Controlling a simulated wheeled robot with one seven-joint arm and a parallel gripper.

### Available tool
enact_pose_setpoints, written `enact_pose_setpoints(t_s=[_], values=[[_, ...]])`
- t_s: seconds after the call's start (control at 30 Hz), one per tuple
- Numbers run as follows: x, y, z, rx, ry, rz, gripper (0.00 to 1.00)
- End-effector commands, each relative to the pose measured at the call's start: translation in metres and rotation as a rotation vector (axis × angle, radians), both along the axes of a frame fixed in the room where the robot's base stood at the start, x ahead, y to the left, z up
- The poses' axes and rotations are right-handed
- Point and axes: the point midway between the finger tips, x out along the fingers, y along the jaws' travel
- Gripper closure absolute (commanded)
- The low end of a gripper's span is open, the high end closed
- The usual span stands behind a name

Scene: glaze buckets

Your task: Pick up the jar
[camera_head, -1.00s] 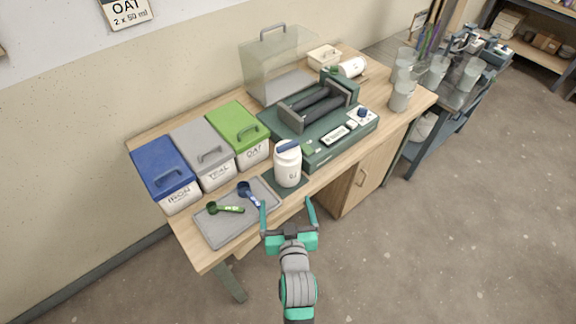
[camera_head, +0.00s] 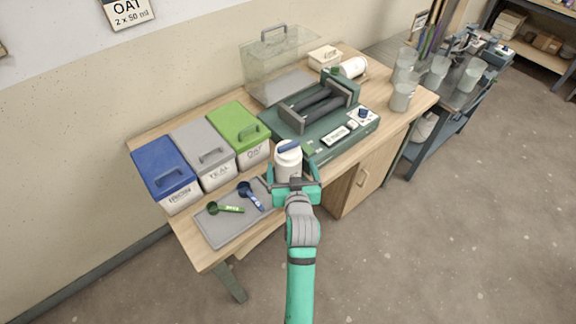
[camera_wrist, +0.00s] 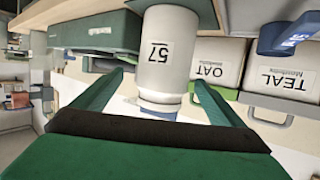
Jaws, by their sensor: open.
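The jar (camera_head: 288,160) is white with a blue band on its lid and stands upright on the table in front of the green machine. In the wrist view the jar (camera_wrist: 168,55) shows a label reading 57 and sits between my fingers. My gripper (camera_head: 295,178) is open at the jar's near side. In the wrist view my gripper (camera_wrist: 160,100) has one finger on each side of the jar, with gaps visible. The jar's lower part is hidden by my gripper in the head view.
Blue (camera_head: 165,175), grey (camera_head: 203,155) and green (camera_head: 240,135) lidded buckets stand left of the jar. A grey tray (camera_head: 215,236) with a green and a blue scoop lies front left. The green roller machine (camera_head: 318,125) stands close behind right. Clear cups stand far right.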

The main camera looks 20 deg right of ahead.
Motion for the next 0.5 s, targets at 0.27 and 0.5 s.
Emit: enact_pose_setpoints(t_s=[0.27,0.5], values=[[0.037,-0.003,-0.006,-0.001,0.000,0.000,0.08],[0.045,-0.005,-0.009,-0.001,0.000,0.000,0.08]])
